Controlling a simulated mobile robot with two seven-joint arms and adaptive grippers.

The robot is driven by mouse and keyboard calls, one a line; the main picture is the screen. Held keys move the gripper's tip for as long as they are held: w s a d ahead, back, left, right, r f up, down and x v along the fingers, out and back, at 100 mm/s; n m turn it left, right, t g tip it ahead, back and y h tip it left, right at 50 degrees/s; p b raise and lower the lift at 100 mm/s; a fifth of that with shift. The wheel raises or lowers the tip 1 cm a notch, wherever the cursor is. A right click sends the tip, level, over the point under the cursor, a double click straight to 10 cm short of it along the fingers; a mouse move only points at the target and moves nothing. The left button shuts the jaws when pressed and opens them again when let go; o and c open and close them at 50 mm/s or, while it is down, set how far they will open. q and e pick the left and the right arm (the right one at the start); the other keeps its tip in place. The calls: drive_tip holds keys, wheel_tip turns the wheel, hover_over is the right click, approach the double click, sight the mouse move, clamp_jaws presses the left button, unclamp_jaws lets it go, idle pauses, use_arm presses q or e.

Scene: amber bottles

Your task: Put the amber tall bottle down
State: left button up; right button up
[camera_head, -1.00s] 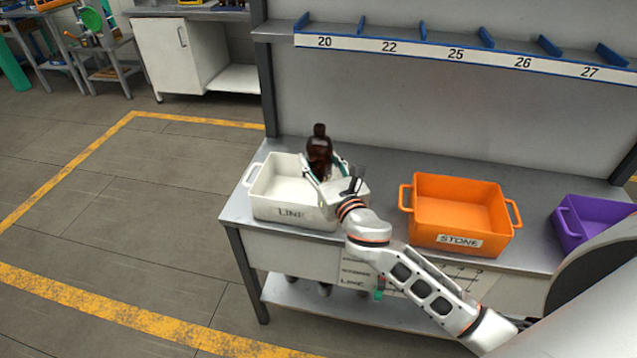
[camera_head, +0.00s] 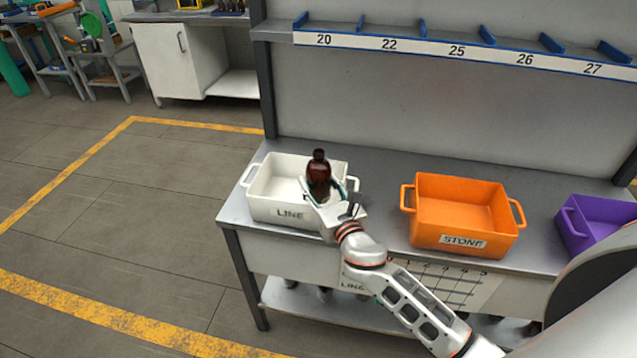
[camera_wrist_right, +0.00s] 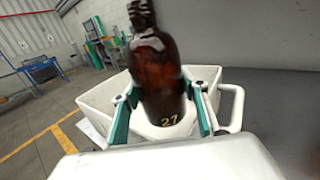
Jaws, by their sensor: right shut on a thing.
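The amber tall bottle (camera_head: 318,176) is dark brown with a dark cap and stands roughly upright in the head view. My right gripper (camera_head: 326,192) is shut on it, over the right part of the white bin labelled LINE (camera_head: 262,205). In the right wrist view the bottle (camera_wrist_right: 158,75) sits between the green-padded fingers (camera_wrist_right: 163,112), tilted slightly, with the number 27 low on it. The white bin's wall (camera_wrist_right: 95,98) shows behind it. I cannot tell whether the bottle's base touches the bin floor. My left gripper is not in view.
An orange bin labelled STONE (camera_head: 462,240) stands to the right on the grey bench (camera_head: 375,175), with a purple bin (camera_head: 592,222) farther right. Bare bench lies between the white and orange bins. A numbered shelf edge (camera_head: 450,50) runs above the bench.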

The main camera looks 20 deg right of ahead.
drive_tip(key=shift+s+f+b, duration=0.1)
drive_tip(key=shift+f+b, duration=0.2)
drive_tip(key=shift+f, duration=0.25)
drive_tip(key=o, duration=1.1)
drive_tip(key=shift+f, duration=0.1)
drive_tip(key=shift+o, duration=0.7)
drive_tip(key=shift+f, duration=0.1)
drive_tip(key=shift+r+p, duration=0.4)
drive_tip(key=shift+s+r, duration=0.1)
drive_tip(key=shift+s, duration=0.2)
drive_tip(key=s, duration=1.1)
drive_tip(key=shift+r+b, duration=0.35)
drive_tip(key=shift+b, duration=0.05)
